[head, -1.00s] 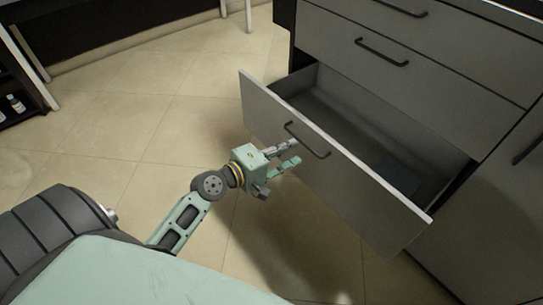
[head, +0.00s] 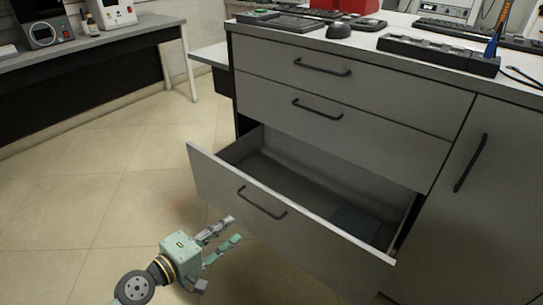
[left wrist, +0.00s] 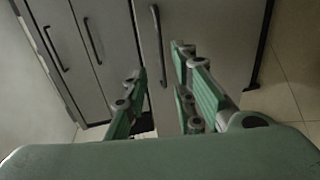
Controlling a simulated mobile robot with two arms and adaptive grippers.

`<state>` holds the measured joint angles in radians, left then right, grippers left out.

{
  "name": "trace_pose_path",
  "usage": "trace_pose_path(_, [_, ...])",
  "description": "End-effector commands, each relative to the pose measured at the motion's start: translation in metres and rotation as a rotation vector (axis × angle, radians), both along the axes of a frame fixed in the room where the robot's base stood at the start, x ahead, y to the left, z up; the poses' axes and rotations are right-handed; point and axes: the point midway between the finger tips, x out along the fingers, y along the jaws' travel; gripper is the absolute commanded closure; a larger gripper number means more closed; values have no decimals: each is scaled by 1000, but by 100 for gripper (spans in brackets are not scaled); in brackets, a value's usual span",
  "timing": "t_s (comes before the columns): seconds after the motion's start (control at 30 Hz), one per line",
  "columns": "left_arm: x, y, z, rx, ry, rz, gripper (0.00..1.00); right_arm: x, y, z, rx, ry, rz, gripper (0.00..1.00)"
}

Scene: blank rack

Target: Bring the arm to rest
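My left gripper (head: 229,231) is open and empty in the head view, low in front of the pulled-out bottom drawer (head: 290,233). Its fingers point toward the drawer front and stand apart from the drawer's dark handle (head: 262,203). In the left wrist view the spread fingers (left wrist: 160,95) show with nothing between them, and a drawer handle (left wrist: 158,45) shows beyond them. My right gripper is in neither view.
The grey cabinet (head: 340,125) has two closed drawers above the open one and a door with a handle at right. A dark flat item (head: 355,222) lies in the open drawer. A keyboard and mouse (head: 339,30) are on top. The tiled floor (head: 110,200) at left is clear.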

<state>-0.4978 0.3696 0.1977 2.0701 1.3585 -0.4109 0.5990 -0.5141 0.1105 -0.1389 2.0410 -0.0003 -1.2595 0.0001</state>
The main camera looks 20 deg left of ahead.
Motion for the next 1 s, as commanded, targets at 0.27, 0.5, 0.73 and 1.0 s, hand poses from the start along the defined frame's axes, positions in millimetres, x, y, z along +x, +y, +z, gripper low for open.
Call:
trace_pose_path(0.27, [-17, -31, -40, 187, 60, -116, 75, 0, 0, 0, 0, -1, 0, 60])
trace_pose_path(0.5, [-83, -85, -147, 729, 239, -482, 75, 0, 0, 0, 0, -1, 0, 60])
trace_pose_path(0.73, [-144, -87, -209, 1134, 403, -789, 75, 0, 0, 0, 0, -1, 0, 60])
trace_pose_path(1.0, [-184, -71, -236, 1375, 543, -998, 75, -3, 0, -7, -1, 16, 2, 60])
